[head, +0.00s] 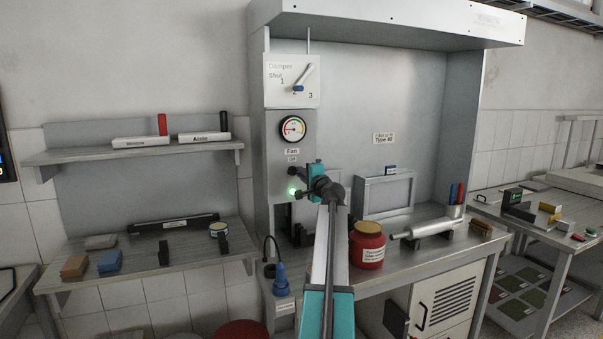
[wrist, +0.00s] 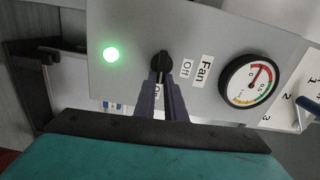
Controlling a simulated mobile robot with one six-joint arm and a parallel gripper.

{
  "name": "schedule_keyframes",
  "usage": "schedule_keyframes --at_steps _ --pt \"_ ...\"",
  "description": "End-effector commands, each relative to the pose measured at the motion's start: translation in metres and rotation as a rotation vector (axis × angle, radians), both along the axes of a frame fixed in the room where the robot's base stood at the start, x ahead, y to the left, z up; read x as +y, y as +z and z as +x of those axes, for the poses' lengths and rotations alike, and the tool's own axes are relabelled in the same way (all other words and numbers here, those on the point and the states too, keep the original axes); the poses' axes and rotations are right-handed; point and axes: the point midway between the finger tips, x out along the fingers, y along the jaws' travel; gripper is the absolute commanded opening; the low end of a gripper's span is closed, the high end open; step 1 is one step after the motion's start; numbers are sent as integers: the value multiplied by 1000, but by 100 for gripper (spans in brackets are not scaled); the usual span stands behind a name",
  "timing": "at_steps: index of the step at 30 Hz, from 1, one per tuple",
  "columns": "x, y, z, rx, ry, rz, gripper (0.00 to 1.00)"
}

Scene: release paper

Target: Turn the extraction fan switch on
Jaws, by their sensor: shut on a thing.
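The black fan switch knob (wrist: 160,66) is on a grey panel in the wrist view, beside the labels "Fan" (wrist: 205,71) and "Off" (wrist: 187,67). An "On" label (wrist: 157,88) shows partly between my fingers. My gripper (wrist: 161,84) is shut on the knob, with its fingers around the knob's lower end. The knob lies in line with the fingers, towards "On" and away from "Off". A green lamp (wrist: 111,55) is lit left of the knob.
A round gauge (wrist: 253,78) is right of the labels. In the head view a damper plate with a lever (head: 299,78) is above.

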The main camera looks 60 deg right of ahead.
Motion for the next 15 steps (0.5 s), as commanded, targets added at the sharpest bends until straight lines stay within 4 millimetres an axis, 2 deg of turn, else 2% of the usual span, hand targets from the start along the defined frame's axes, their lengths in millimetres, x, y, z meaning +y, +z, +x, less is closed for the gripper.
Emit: schedule_keyframes --at_steps 15 --pt "1 -1 1 -43 2 57 0"
